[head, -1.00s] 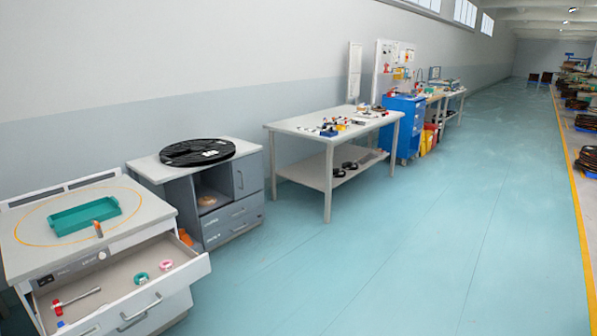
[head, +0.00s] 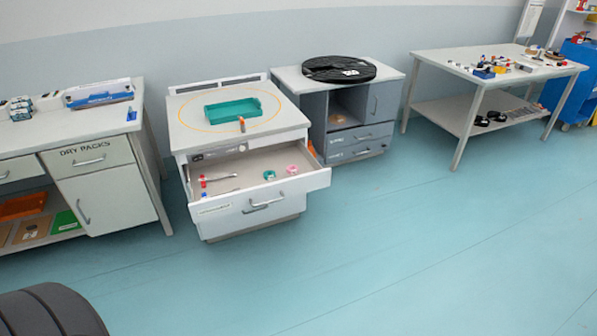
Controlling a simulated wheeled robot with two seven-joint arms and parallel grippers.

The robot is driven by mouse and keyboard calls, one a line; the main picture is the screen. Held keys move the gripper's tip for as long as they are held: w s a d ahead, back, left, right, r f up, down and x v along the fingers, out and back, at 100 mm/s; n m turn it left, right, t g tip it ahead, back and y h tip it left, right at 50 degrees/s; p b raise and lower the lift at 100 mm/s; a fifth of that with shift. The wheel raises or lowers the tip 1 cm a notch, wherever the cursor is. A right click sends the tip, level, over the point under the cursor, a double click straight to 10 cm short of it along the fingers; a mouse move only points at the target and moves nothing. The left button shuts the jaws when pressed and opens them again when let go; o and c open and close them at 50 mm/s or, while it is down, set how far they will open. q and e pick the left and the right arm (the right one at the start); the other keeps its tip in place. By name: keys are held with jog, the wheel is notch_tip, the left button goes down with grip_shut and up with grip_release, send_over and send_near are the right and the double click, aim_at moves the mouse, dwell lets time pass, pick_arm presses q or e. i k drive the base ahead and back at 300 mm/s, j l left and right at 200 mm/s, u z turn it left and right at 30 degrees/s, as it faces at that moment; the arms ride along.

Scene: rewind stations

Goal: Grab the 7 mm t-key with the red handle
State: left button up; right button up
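A tool with a red end and a thin pale shaft (head: 222,178) lies in the open drawer (head: 255,168) of the white station, at the drawer's left. It looks like a t-key with a red handle, but its size marking cannot be read from here. A small blue item (head: 204,194) lies just in front of its red end. A green ring (head: 269,175) and a pink ring (head: 292,169) lie in the drawer's right half. Neither of my grippers shows in the head view.
A teal tray (head: 232,109) sits on the white station's top. A bench marked DRY PACKS (head: 92,168) stands at left, and a grey cabinet with a black reel (head: 339,69) at right. A work table (head: 455,62) stands farther right. The floor in front is clear.

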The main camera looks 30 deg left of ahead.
aim_at(203, 180)
jog(key=i+j+u, duration=0.1)
jog(key=j+u, duration=0.15)
jog(key=u, duration=0.2)
jog(key=i+j+u, duration=0.1)
jog(key=j+u, duration=0.15)
jog(key=u, duration=0.15)
jog(key=i+j+u, duration=0.3)
jog(key=i+j, duration=0.65)
